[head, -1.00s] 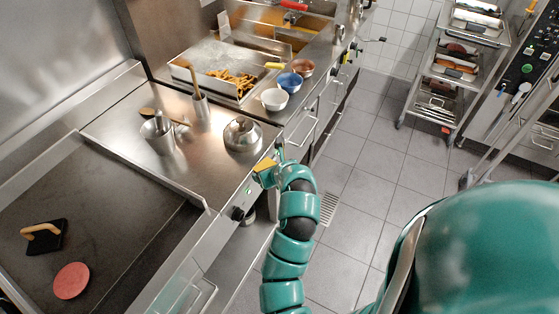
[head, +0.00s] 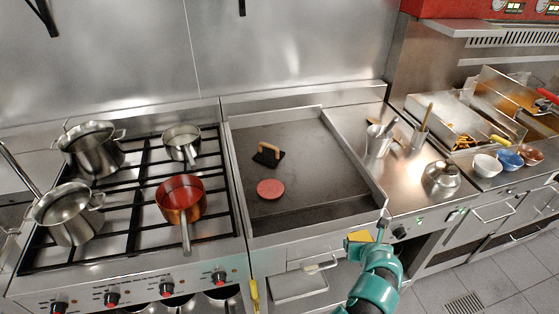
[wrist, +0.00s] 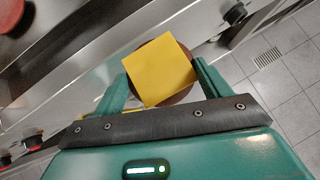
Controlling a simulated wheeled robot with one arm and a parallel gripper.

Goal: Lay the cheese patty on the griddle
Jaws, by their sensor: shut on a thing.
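The cheese patty, a brown round patty (wrist: 182,97) with a square yellow cheese slice (wrist: 160,72) on top, is held between the two green fingers of my gripper (wrist: 164,80). In the head view the yellow cheese (head: 359,236) shows at the end of my gripper (head: 368,238), in front of the counter's front edge near the griddle's right front corner. The griddle (head: 325,165) is a dark flat plate with raised steel sides. The patty is apart from it. The patty's underside is hidden.
On the griddle lie a pinkish-red round patty (head: 270,189) and a black press with a wooden handle (head: 268,154). The griddle's right half is bare. A stove with pots (head: 92,150) stands left; a kettle (head: 441,180) and utensil holders stand right.

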